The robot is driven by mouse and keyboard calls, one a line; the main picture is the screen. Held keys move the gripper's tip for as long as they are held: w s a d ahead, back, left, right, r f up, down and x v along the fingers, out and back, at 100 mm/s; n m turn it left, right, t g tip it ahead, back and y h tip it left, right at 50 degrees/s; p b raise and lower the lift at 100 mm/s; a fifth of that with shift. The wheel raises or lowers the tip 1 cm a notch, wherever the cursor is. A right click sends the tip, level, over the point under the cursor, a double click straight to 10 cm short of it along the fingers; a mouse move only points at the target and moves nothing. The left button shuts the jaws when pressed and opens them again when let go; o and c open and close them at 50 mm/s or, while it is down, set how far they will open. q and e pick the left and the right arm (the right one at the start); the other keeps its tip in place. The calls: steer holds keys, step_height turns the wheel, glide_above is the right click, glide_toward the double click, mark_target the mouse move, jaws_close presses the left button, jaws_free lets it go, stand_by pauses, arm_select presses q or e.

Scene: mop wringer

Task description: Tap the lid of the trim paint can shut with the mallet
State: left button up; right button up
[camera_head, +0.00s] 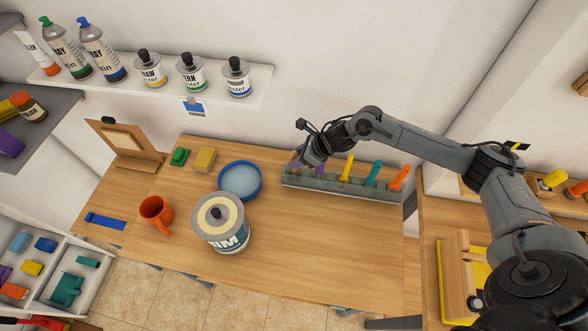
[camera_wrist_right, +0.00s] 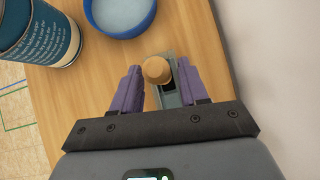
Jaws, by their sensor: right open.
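The trim paint can (camera_head: 228,240) stands upright on the wooden table, with a cream lid (camera_head: 205,222) and dark knob on top; whether the lid is fully seated I cannot tell. In the right wrist view its side (camera_wrist_right: 45,38) shows at upper left. My right gripper (camera_head: 299,160) is over the left end of a grey tool rack (camera_head: 330,186). Its purple fingers are open, on either side of a round wooden end (camera_wrist_right: 156,69) standing in the rack, with a gap visible. This may be the mallet's handle; no mallet head shows. My left gripper is out of view.
A blue bowl (camera_head: 259,192) stands between can and rack. Yellow, teal and orange handles (camera_head: 398,178) stand farther right in the rack. An orange mug (camera_head: 155,212) is left of the can. The table's front right (camera_head: 340,240) is clear. A bottle shelf (camera_head: 200,100) hangs behind.

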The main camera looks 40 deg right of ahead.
mark_target(296, 152)
jaws_close()
steer(key=shift+r+p, duration=0.8)
steer(key=shift+r, duration=0.7)
steer(key=shift+r+p, duration=1.5)
steer(key=shift+r, duration=1.5)
